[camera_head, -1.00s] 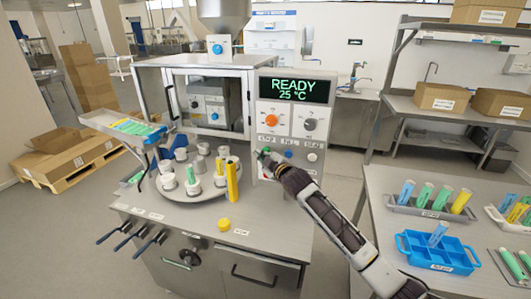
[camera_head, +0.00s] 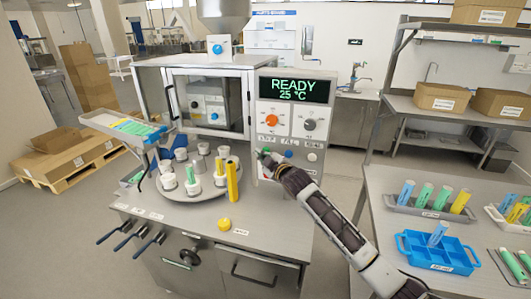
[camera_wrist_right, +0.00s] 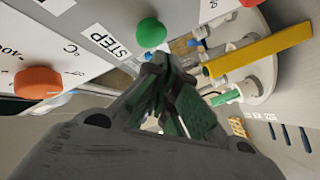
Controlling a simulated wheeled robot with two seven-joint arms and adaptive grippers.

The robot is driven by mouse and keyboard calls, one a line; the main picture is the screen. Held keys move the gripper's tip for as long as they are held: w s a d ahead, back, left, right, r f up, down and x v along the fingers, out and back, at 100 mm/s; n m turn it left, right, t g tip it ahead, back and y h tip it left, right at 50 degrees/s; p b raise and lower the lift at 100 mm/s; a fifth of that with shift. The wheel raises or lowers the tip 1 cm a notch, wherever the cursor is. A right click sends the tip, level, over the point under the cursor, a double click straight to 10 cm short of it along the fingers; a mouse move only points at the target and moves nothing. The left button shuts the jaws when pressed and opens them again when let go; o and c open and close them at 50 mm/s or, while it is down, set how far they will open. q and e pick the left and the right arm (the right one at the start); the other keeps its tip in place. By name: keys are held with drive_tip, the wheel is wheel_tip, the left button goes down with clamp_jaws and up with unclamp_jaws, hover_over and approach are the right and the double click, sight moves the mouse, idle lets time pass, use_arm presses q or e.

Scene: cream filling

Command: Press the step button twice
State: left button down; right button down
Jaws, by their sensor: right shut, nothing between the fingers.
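The green step button (camera_wrist_right: 151,33) shows in the right wrist view beside the printed STEP label (camera_wrist_right: 110,40) on the machine's panel. In the head view it sits at the panel's lower left, largely hidden by my right gripper (camera_head: 264,157). In the right wrist view my right gripper (camera_wrist_right: 160,62) is shut and empty, with its fingertips just below the green button in the picture. I cannot tell whether they touch it. The display (camera_head: 294,90) reads READY 25 °C. My left gripper is not in view.
An orange knob (camera_head: 271,120), a grey knob (camera_head: 310,124), a blue button (camera_head: 289,154) and a white button (camera_head: 312,157) are on the same panel. A round carousel (camera_head: 160,191) with cups and a yellow tube (camera_head: 232,182) stands left of my gripper.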

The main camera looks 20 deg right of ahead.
drive_tip(key=shift+w+d, duration=0.2)
drive_tip(key=shift+w, duration=0.05)
drive_tip(key=shift+w+d+p, duration=0.35)
drive_tip(key=shift+w, duration=0.2)
idle(1.7)
drive_tip(key=shift+s+a, duration=0.1)
drive_tip(key=shift+s, duration=0.05)
drive_tip(key=shift+s+a+p, duration=0.4)
drive_tip(key=shift+s+a, duration=0.05)
drive_tip(key=shift+s, duration=0.2)
idle(0.5)
drive_tip(key=shift+s+a+p, duration=0.35)
drive_tip(key=shift+s+a, duration=0.35)
drive_tip(key=shift+s, duration=0.35)
drive_tip(key=shift+s+a+p, duration=0.35)
drive_tip(key=shift+s+a, duration=0.35)
drive_tip(key=shift+s, duration=0.35)
